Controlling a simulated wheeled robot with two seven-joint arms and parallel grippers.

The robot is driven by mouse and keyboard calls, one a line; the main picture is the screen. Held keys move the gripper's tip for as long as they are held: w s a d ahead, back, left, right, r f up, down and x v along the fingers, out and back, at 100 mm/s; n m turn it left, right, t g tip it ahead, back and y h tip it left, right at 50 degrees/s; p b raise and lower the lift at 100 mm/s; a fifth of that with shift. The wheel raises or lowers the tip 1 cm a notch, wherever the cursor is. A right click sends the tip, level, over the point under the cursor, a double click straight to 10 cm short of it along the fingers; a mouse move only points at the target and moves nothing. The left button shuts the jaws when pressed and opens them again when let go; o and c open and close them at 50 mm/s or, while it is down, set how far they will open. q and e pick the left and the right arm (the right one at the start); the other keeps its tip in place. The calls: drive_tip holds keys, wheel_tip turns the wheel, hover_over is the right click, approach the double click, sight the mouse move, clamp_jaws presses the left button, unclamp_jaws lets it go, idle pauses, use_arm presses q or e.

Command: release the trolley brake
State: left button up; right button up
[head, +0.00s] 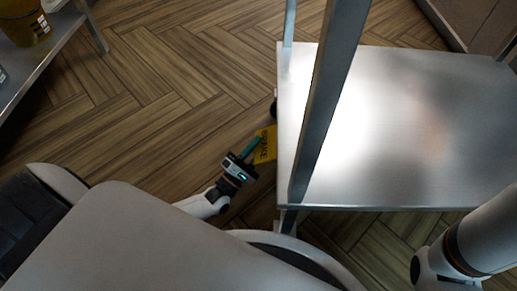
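The trolley (400,130) is a metal frame with a flat shelf, filling the right half of the head view. A yellow brake pedal (265,146) with dark lettering sticks out low at the trolley's left side, above the wood floor. My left gripper (250,149) is at the pedal's left edge, with a teal finger against or just over it. I cannot tell whether it touches the pedal or whether its fingers are apart. My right arm shows at the lower right, but its gripper is not in view.
A dark caster (274,106) shows at the trolley's left edge. A metal shelf (45,65) with a yellow bucket (24,24) stands at the upper left. The wood floor (165,75) between shelf and trolley is clear. A trolley post (328,100) rises near my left gripper.

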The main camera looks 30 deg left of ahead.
use_arm(q)
drive_tip(key=shift+w+r, duration=0.15)
drive_tip(key=shift+c, duration=0.4)
clamp_jaws()
